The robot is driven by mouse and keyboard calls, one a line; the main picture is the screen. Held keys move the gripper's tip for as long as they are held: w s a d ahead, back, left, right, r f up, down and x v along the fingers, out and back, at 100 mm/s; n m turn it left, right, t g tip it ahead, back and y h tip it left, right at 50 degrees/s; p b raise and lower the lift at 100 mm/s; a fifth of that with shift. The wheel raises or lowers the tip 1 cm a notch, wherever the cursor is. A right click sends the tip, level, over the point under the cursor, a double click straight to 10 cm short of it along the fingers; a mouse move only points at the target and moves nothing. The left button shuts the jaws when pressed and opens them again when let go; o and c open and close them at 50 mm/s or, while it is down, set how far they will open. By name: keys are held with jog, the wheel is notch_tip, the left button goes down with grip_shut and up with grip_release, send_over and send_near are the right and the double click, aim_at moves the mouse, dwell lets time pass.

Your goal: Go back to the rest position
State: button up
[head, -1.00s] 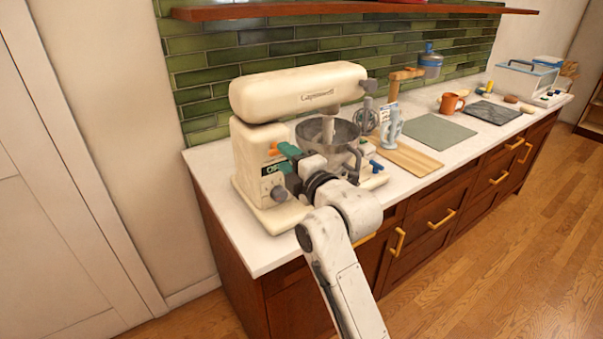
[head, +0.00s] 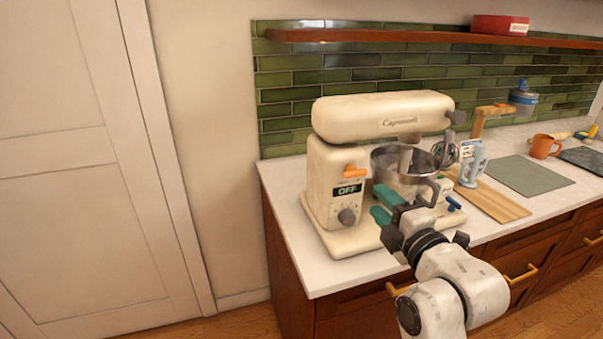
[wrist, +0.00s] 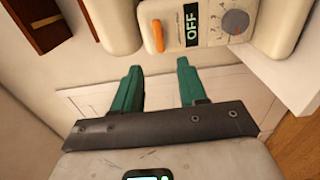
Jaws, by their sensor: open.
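My gripper (head: 380,205) has green fingers and is open and empty. In the head view it is in front of the cream stand mixer (head: 330,185), near the mixer's base and bowl. In the wrist view the two fingers of my gripper (wrist: 158,85) stand apart with nothing between them. The mixer's display reads OFF (wrist: 192,25), with an orange lever (wrist: 157,36) beside it and a grey dial (wrist: 236,21). A metal bowl (head: 405,165) sits under the mixer head, partly hidden by my arm.
The white counter (head: 285,190) has a wooden board (head: 505,207), a grey-green mat (head: 530,175) and an orange mug (head: 543,147) to the right of the mixer. A wooden shelf (head: 430,36) with a red box (head: 499,25) runs above. A white door (head: 80,180) is at left.

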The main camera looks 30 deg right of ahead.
jog(key=s+a+f+m+g+y, duration=0.1)
jog(key=s+a+f+m+g, duration=0.2)
jog(key=f, duration=0.4)
jog(key=s+a+f+m+g+y, duration=0.2)
jog(key=a+f+g, duration=0.1)
jog(key=f, duration=0.5)
jog(key=s+a+f+m+g+y, duration=0.1)
jog(key=s+a+f+m+g, duration=0.2)
jog(key=f, duration=0.4)
jog(key=s+a+f+m+g, duration=0.2)
jog(key=s+f, duration=0.3)
jog(key=s, duration=0.3)
jog(key=s+a+f+m+g, duration=0.2)
jog(key=s+f+m+g, duration=0.3)
jog(key=s, duration=0.3)
jog(key=shift+a+f+y, duration=0.35)
jog(key=shift+f+y, duration=0.05)
jog(key=shift+f, duration=0.2)
